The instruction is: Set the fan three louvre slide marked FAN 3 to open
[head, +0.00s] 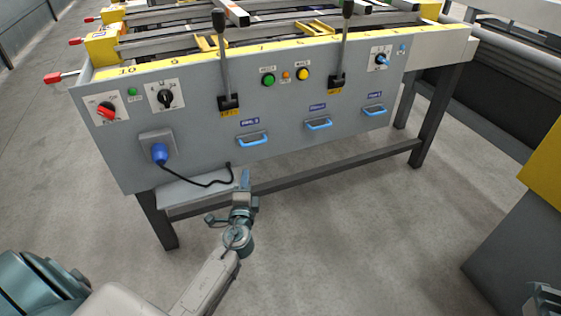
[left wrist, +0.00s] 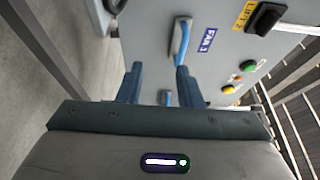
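The FAN 3 louvre slide (head: 252,139) has a blue bar handle under a small blue label, low on the grey panel, the leftmost of three alike. A part at the bottom right corner looks like my right gripper (head: 545,299), mostly cut off.
Two more blue handles (head: 319,125) (head: 375,110) sit to the right. A blue plug (head: 160,153) and black cable hang left of the slide. Two black levers (head: 228,102) (head: 337,81) stick up above. Table legs (head: 160,220) and a rail are below.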

